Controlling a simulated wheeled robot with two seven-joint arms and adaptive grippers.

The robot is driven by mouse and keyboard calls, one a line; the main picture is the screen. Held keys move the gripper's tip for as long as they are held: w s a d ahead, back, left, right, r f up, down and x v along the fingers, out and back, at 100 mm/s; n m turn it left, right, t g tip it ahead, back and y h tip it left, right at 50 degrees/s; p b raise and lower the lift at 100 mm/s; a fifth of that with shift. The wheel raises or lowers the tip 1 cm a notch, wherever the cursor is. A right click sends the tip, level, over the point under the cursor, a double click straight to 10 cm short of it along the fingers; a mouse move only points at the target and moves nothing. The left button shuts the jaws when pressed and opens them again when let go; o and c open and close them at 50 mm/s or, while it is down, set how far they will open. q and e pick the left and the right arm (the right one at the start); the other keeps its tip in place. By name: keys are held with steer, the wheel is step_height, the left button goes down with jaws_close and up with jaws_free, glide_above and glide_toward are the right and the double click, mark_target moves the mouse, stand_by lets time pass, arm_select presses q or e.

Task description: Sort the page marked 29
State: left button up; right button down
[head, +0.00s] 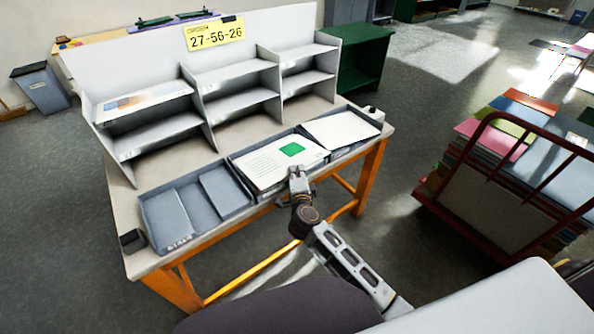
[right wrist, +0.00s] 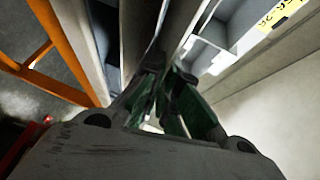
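A white page (head: 272,166) with grey text lines and a green square is over the middle section of the tray row on the table in the head view. No number 29 is readable on it. My right gripper (head: 298,174) is at the page's front edge. In the right wrist view its fingers (right wrist: 168,72) are close together, and I cannot tell whether they pinch the page. My left gripper is out of view.
The left tray (head: 194,206) holds grey pieces. The right tray (head: 342,128) holds a white sheet. One upper left cubby holds a printed sheet (head: 143,101); the other cubbies look empty. A red-railed cart (head: 500,205) with coloured boards stands at right. A green shelf (head: 362,60) stands behind.

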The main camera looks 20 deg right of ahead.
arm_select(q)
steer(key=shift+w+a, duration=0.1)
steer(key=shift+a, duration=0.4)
arm_select(e)
steer(key=c, duration=1.7)
jaws_free()
steer(key=shift+o, duration=0.7)
steer(key=shift+s, duration=0.1)
steer(key=shift+s+a, duration=0.15)
steer(key=shift+s, duration=0.55)
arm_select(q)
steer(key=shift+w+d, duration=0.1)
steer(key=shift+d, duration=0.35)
arm_select(e)
steer(key=v, duration=1)
steer(key=shift+r, duration=0.15)
steer(key=shift+s+a, duration=0.1)
steer(key=shift+s, duration=0.05)
steer(key=shift+c, duration=0.2)
